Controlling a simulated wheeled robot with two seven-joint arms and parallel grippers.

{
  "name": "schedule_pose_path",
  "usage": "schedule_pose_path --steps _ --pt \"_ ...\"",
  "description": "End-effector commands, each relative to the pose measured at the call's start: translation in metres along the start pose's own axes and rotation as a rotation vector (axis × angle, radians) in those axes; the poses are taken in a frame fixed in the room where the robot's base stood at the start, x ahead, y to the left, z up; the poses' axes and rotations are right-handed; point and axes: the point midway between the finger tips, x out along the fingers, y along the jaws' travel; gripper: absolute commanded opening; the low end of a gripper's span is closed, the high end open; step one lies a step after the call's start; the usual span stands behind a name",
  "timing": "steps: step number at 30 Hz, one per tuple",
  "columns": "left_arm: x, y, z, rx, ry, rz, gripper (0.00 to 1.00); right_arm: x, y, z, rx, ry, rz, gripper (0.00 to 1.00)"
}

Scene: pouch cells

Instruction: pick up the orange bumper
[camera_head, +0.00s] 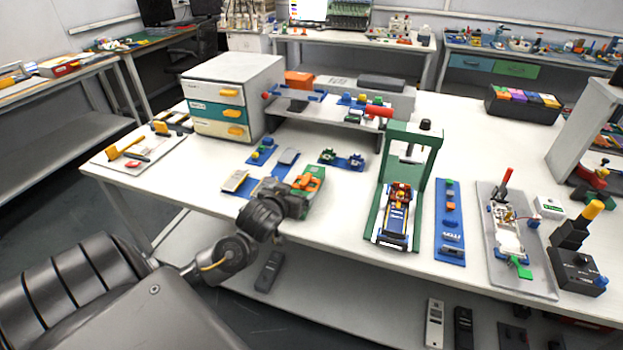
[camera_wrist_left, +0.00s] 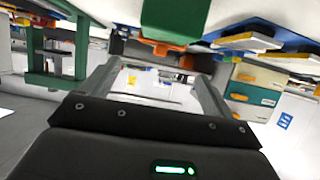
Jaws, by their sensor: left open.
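An orange part, which looks like the bumper (camera_head: 307,181), sits on a green holder (camera_head: 316,202) near the front edge of the white table. In the left wrist view, which looks upside down, orange (camera_wrist_left: 168,46) shows against the green holder (camera_wrist_left: 174,18), beyond the fingers. My left gripper (camera_head: 298,197) is beside the holder in the head view and partly covers its left side. In the left wrist view its two fingers (camera_wrist_left: 153,74) are apart with nothing between them. I cannot tell whether the gripper touches the holder. My right gripper is not in view.
Blue trays with small parts (camera_head: 288,158) lie behind the gripper. A green press frame (camera_head: 427,152) stands to the right, with a blue strip (camera_head: 450,220) beside it. A drawer box (camera_head: 226,98) and a grey shelf (camera_head: 395,99) stand behind. Some white table between them is bare.

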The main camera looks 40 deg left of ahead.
Motion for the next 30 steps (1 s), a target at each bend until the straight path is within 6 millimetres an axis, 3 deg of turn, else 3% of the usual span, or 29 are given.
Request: schedule_pose_path --steps 8,12,19,30 --pt "0.039 -0.001 -0.002 0.001 0.002 -0.003 0.87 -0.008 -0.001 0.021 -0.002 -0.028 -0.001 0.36" --pt "0.052 0.0 -0.001 0.002 0.001 -0.001 0.87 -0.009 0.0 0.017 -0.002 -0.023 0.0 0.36" --pt "0.059 0.0 -0.001 0.002 0.0 -0.001 0.87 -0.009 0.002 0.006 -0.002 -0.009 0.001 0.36" --pt "0.105 0.0 0.001 0.002 0.0 0.0 0.87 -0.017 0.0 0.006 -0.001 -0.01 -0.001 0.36"
